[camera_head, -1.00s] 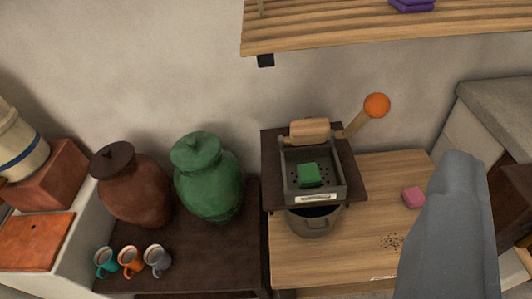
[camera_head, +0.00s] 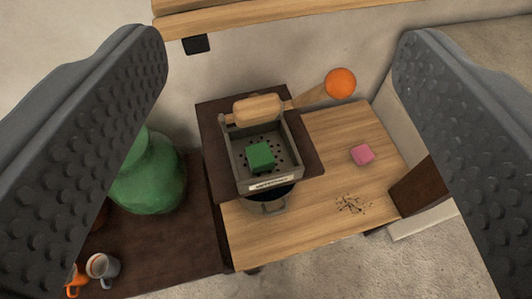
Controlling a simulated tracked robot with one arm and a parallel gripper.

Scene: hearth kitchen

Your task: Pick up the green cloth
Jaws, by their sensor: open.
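The green cloth (camera_head: 260,157) is a small folded block. It lies inside a grey box-like press (camera_head: 290,174) with a perforated floor, near the middle of the view. My gripper (camera_head: 280,110) is open and empty, with one grey studded finger at the left edge and the other at the right. The cloth shows between the two fingers, farther off and below them. Nothing covers the cloth from this side.
The press has a wooden roller (camera_head: 257,109) and a lever with an orange knob (camera_head: 341,84). A pot (camera_head: 268,204) sits under it. A pink block (camera_head: 362,154) and dark crumbs (camera_head: 352,204) lie on the wooden table (camera_head: 300,235). A green jar (camera_head: 148,180) and mugs (camera_head: 102,266) stand left. A shelf hangs above.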

